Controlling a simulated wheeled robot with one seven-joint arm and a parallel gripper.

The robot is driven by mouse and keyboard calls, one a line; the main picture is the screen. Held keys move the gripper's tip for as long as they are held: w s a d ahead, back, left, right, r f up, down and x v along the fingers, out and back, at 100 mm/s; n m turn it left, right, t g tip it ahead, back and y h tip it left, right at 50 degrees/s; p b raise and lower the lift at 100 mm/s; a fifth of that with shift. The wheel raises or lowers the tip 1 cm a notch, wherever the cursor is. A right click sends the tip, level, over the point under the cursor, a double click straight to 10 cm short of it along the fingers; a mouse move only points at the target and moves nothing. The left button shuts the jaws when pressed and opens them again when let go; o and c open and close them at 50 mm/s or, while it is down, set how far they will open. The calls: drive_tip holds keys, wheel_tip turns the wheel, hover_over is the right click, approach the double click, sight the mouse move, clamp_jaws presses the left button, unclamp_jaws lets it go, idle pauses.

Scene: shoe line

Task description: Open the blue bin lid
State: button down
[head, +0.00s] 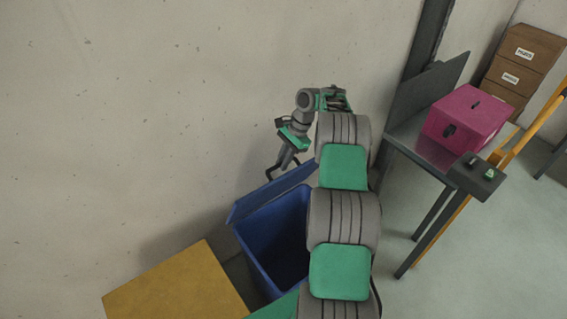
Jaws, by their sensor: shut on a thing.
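The blue bin (259,262) stands against the wall, and its dark inside shows from above. Its blue lid (262,196) is raised at the back, tilted up near the wall and seen almost edge-on. My gripper (281,172) is at the lid's upper edge, shut on it. The exact contact of the fingers is small and hard to make out. My arm covers the right side of the bin and part of the lid's right end.
A yellow-topped box or table (176,288) stands left of the bin. At right, a table (423,160) holds a magenta box (466,121), with a small button box (476,177) near its corner. Brown cartons (523,62) are stacked behind. Floor at lower right is clear.

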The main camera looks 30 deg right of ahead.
drive_tip(key=shift+f, duration=0.25)
drive_tip(key=c, duration=1.6)
unclamp_jaws()
drive_tip(key=shift+o, duration=1)
drive_tip(key=shift+r, duration=0.1)
